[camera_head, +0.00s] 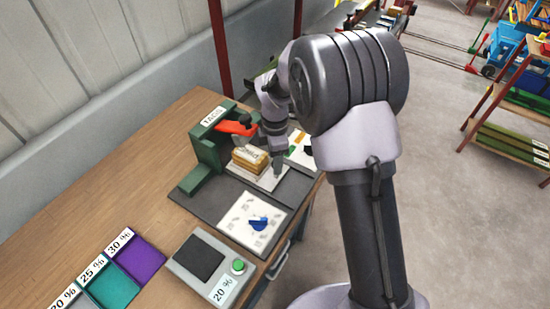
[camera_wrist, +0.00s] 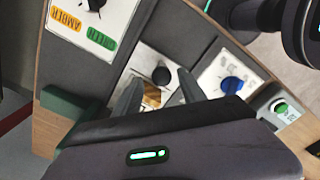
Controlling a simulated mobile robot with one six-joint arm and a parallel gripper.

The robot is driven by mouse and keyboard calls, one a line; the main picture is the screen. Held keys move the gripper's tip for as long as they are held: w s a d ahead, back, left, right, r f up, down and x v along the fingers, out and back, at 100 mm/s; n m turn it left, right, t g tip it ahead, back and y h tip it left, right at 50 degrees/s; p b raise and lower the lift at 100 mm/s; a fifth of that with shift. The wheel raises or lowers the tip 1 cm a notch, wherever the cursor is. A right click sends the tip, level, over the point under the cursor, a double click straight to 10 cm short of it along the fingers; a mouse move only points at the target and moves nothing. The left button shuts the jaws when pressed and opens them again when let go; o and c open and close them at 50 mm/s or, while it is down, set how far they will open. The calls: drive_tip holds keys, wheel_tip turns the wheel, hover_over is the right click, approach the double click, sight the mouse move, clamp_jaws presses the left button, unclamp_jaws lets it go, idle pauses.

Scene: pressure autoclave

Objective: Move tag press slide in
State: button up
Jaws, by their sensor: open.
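The green tag press (camera_head: 205,150) with a "TAGS" label and a red lever (camera_head: 236,128) stands on the bench. A pale slide plate (camera_head: 270,181) sticks out from its front, carrying a gold block (camera_head: 250,155). In the wrist view the slide plate (camera_wrist: 147,60) bears a black round knob (camera_wrist: 161,76), and part of the gold block (camera_wrist: 152,97) shows. My gripper (camera_wrist: 160,88) is open, its two fingers spread on either side of the knob and block. In the head view my gripper (camera_head: 277,162) is over the slide's outer end, where the knob is hidden. Contact cannot be told.
A white dial panel with a blue knob (camera_head: 258,223) lies in front of the press. A grey box with a green button (camera_head: 238,266) and "20 %" label is nearer. An amber/green selector panel (camera_wrist: 92,20) is on the other side. Coloured percent trays (camera_head: 138,258) lie lower left.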

wheel_tip(320, 180, up, 17)
drive_tip(key=p, duration=0.5)
drive_tip(key=s+d+r+m+t+y+b, duration=0.1)
drive_tip(key=s+d+r+m+t+b, duration=0.2)
drive_tip(key=s+m, duration=0.45)
drive_tip(key=s+d+r+m+t+y+b, duration=0.15)
drive_tip(key=s+m+b, duration=0.25)
drive_tip(key=s+m, duration=0.4)
drive_tip(key=s+d+f+m+b, duration=0.1)
drive_tip(key=s+m, duration=0.3)
drive_tip(key=s, duration=0.1)
drive_tip(key=s+d+f+m+t+b, duration=0.1)
drive_tip(key=s+f+m+b, duration=0.1)
drive_tip(key=s+m, duration=0.2)
drive_tip(key=shift+s+f+m, duration=0.3)
drive_tip(key=shift+s+m, duration=0.05)
drive_tip(key=shift+s, duration=0.65)
